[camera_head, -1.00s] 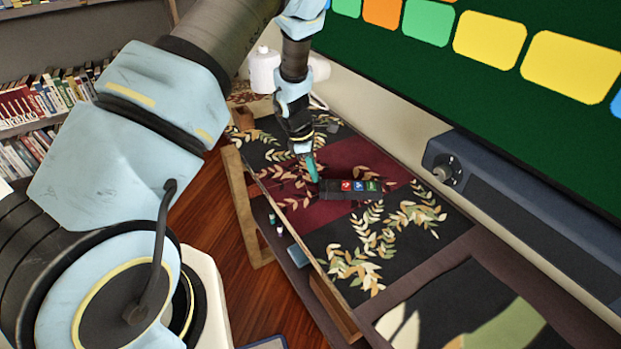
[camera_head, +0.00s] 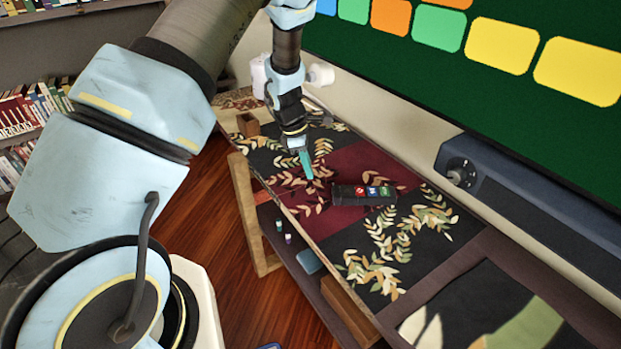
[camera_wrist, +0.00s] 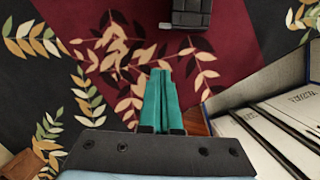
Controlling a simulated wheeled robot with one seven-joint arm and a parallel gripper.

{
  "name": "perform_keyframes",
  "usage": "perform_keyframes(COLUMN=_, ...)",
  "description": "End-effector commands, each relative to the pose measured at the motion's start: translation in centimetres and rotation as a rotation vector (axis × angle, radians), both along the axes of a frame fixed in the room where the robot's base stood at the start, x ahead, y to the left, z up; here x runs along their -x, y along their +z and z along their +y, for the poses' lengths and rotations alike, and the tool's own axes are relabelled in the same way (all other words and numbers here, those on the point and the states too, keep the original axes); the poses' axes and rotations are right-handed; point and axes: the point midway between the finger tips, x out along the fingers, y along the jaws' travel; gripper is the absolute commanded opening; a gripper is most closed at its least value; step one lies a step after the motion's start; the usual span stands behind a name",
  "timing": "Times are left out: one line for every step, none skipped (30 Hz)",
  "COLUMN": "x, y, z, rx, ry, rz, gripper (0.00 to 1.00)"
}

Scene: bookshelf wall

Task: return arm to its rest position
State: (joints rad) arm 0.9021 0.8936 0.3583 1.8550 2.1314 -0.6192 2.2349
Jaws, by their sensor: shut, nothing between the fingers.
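My arm reaches from the left across the head view, with my gripper (camera_head: 305,165) hanging over the leaf-patterned desk top (camera_head: 345,215). Its teal fingers are together and hold nothing. In the wrist view my gripper (camera_wrist: 160,95) also shows shut, pointing at the dark red part of the cloth. A dark box with red, blue and green squares (camera_head: 363,194) lies on the desk to the right of the fingertips, apart from them. Part of it shows at the top of the wrist view (camera_wrist: 191,14).
A small brown wooden block (camera_head: 248,124) stands on the far left of the desk. A shelf under the desk holds small items (camera_head: 308,262). A green board (camera_head: 450,80) and a dark blue bar (camera_head: 530,200) line the right wall. Bookshelves (camera_head: 30,105) stand at left; wooden floor (camera_head: 195,215) is open.

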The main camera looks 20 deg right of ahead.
Motion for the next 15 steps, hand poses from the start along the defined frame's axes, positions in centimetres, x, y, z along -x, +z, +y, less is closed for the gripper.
perform_keyframes(x=0.0, y=0.8, z=0.0, rx=0.003, ry=-0.001, rz=-0.001, gripper=0.0)
perform_keyframes(x=-0.1, y=1.2, z=0.1, rx=0.002, ry=-0.002, rz=0.0, gripper=0.0)
perform_keyframes(x=-0.1, y=1.9, z=0.3, rx=0.003, ry=-0.002, rz=-0.002, gripper=0.0)
perform_keyframes(x=-0.2, y=2.3, z=0.4, rx=0.003, ry=-0.002, rz=-0.002, gripper=0.0)
perform_keyframes(x=-0.2, y=2.8, z=0.5, rx=0.003, ry=-0.003, rz=-0.001, gripper=0.0)
perform_keyframes(x=-0.3, y=3.5, z=0.7, rx=0.003, ry=-0.001, rz=-0.001, gripper=0.0)
perform_keyframes(x=-0.3, y=3.9, z=0.8, rx=0.003, ry=0.0, rz=-0.001, gripper=0.0)
perform_keyframes(x=-0.4, y=4.3, z=0.9, rx=0.003, ry=-0.001, rz=-0.001, gripper=0.0)
perform_keyframes(x=-0.4, y=4.8, z=1.0, rx=0.002, ry=-0.002, rz=0.0, gripper=0.0)
perform_keyframes(x=-0.4, y=5.1, z=1.0, rx=0.002, ry=-0.001, rz=0.001, gripper=0.0)
perform_keyframes(x=-0.5, y=5.3, z=1.1, rx=0.002, ry=-0.001, rz=0.001, gripper=0.0)
perform_keyframes(x=-0.5, y=5.6, z=1.2, rx=0.001, ry=-0.001, rz=-0.001, gripper=0.0)
perform_keyframes(x=-0.5, y=5.8, z=1.3, rx=0.001, ry=-0.001, rz=0.0, gripper=0.0)
perform_keyframes(x=-0.5, y=5.9, z=1.3, rx=0.001, ry=-0.001, rz=0.0, gripper=0.0)
perform_keyframes(x=-0.5, y=6.0, z=1.3, rx=0.001, ry=-0.001, rz=0.001, gripper=0.0)
